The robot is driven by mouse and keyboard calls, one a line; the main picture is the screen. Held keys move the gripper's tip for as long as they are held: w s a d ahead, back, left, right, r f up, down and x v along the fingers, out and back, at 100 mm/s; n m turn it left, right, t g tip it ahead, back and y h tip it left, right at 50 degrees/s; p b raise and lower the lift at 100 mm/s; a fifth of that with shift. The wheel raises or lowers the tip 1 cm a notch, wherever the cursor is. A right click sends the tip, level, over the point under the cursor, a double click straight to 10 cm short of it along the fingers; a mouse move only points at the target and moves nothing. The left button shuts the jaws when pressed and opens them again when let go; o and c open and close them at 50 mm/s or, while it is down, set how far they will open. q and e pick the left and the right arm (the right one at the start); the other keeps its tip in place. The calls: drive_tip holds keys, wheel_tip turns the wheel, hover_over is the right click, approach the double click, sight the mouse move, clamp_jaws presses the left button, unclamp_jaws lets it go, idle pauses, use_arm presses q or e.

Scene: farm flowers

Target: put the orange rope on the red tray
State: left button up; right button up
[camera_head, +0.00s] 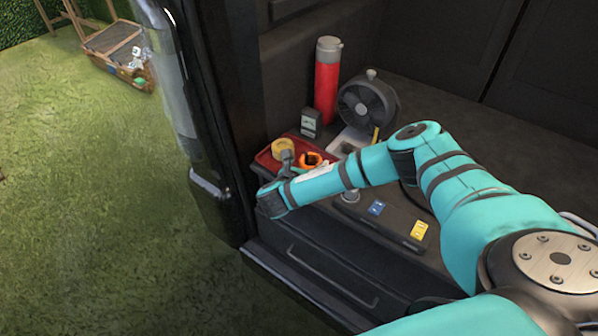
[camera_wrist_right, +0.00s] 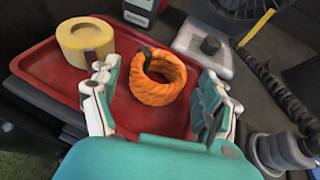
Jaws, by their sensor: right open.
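The orange rope (camera_head: 310,159) is a coiled ring with a dark tie. In the right wrist view the rope (camera_wrist_right: 158,92) lies at the right part of the red tray (camera_wrist_right: 42,68), apparently resting on it. The red tray (camera_head: 266,161) sits near the front edge of the vehicle's cargo floor. My right gripper (camera_wrist_right: 157,75) is open, with one finger on each side of the rope and visible gaps between. In the head view my right gripper (camera_head: 289,161) is over the tray, partly hidden by its own arm. My left gripper is out of view.
A yellow tape roll (camera_wrist_right: 86,42) lies on the tray, left of the rope. Behind stand a small dark box (camera_head: 311,122), a red flask (camera_head: 327,80) and a fan (camera_head: 367,102). A grey jar (camera_wrist_right: 284,150) is close right of my gripper. The vehicle's door frame is at left.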

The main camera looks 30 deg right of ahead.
drive_tip(key=v, duration=0.9)
drive_tip(key=shift+f, duration=0.1)
drive_tip(key=a+f+m+g+y+p, duration=0.2)
drive_tip(key=a+f+m+y, duration=0.3)
drive_tip(key=f, duration=0.7)
drive_tip(key=s+a+f+m+g+y, duration=0.1)
drive_tip(key=s+a+f+m+y, duration=0.2)
drive_tip(key=f, duration=0.4)
drive_tip(key=s+a+f+m+g, duration=0.15)
drive_tip(key=s+f, duration=0.25)
drive_tip(key=f, duration=0.4)
drive_tip(key=s+d+f+m+g+y+p, duration=0.1)
drive_tip(key=s+f+m, duration=0.4)
drive_tip(key=s, duration=0.4)
drive_tip(key=s+d+f+m+y+p, duration=0.1)
drive_tip(key=s+f+m, duration=0.2)
drive_tip(key=s+f, duration=0.6)
drive_tip(key=s+d+f+m, duration=0.1)
drive_tip(key=s+m, duration=0.1)
drive_tip(key=s, duration=0.8)
drive_tip(key=s+d+f+m+g, duration=0.1)
drive_tip(key=s+f+m, duration=0.1)
drive_tip(key=s, duration=0.9)
drive_tip(key=shift+m+y, duration=0.4)
drive_tip(key=shift+m, duration=0.35)
